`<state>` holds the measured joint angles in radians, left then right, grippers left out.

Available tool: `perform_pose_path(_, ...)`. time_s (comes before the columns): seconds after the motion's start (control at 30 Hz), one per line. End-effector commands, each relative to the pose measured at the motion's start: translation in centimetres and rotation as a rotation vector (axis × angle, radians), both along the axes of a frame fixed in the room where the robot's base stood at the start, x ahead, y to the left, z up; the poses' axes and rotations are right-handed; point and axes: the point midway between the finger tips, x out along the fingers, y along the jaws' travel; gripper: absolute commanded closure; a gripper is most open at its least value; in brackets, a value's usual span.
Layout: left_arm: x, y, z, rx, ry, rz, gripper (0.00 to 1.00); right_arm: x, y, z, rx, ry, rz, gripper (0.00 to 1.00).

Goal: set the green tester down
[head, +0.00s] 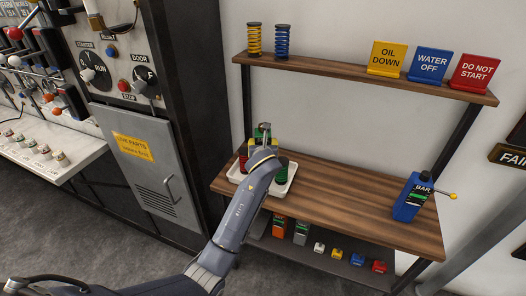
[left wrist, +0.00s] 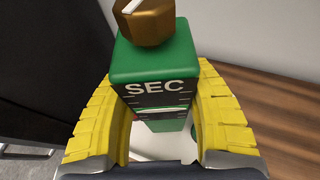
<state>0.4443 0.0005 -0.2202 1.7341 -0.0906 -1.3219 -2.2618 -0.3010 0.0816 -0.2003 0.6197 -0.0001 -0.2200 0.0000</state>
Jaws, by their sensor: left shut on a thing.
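The green tester (left wrist: 155,62), marked SEC and with a brown knob on top, is between the yellow fingers of my left gripper (left wrist: 157,92). The gripper is shut on it. In the head view, my left arm reaches over a white tray (head: 289,187) on the wooden shelf, and the green tester (head: 262,131) shows only in part past the wrist. In the left wrist view, the tester's lower end is over a pale surface; whether it touches cannot be told. My right gripper is not in view.
Red (head: 243,161) and dark green (head: 281,172) items stand in the tray. A blue BAR tester (head: 409,198) stands on the shelf's right end; the wood between is clear. Signs (head: 430,64) and springs (head: 283,41) stand above. Several small items (head: 357,259) sit below.

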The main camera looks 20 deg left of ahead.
Motion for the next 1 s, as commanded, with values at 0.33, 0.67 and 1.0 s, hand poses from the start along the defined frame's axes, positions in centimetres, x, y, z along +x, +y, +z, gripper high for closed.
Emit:
perform_pose_path(0.33, 0.1, 0.0, -2.4, -0.001, -0.005, -0.001, 0.96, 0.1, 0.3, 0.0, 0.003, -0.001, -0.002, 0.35)
perform_pose_path(0.67, 0.0, 0.0, -2.5, -0.001, -0.004, 0.0, 0.96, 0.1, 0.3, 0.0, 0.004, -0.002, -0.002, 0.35)
perform_pose_path(1.0, 0.0, 0.0, -3.0, 0.0, 0.0, 0.0, 0.27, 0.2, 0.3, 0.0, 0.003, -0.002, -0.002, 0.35)
